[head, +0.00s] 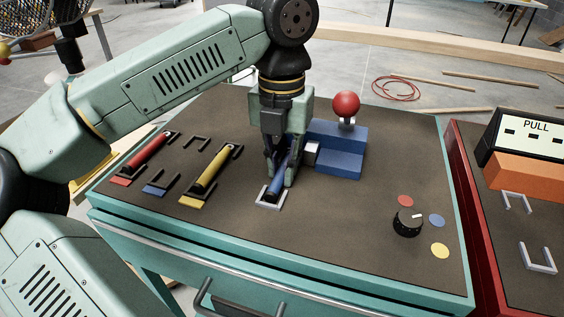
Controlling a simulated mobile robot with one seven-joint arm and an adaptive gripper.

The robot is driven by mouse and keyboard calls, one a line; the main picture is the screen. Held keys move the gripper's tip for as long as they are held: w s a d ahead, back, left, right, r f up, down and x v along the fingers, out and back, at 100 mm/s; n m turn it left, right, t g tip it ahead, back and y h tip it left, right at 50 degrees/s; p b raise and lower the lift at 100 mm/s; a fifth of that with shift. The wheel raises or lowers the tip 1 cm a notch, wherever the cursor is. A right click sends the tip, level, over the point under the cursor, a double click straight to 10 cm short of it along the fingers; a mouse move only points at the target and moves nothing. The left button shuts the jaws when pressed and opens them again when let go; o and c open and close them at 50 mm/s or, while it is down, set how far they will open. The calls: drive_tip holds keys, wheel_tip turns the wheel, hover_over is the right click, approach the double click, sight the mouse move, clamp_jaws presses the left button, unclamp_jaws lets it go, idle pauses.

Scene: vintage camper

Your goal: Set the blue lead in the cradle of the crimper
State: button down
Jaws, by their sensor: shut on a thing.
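The blue lead (279,178) is between the fingers of my gripper (281,178), which is shut on it. The lead slants, with its dark near end low over a pale bracket (268,198) in front of the blue crimper (340,150). I take this bracket to be the cradle. I cannot tell whether the lead touches it, and the fingers hide part of the lead. The crimper has a red ball (346,104) on top and a white block (311,150) at its left side.
A red lead (148,151) and a yellow lead (212,167) lie in dark brackets to the left. A bracket by a blue patch (155,190) is empty. A black dial (407,222) with colored dots is at the right. The brown top's front middle is clear.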

drive_tip(key=c, duration=1.5)
unclamp_jaws()
drive_tip(key=shift+o, duration=0.2)
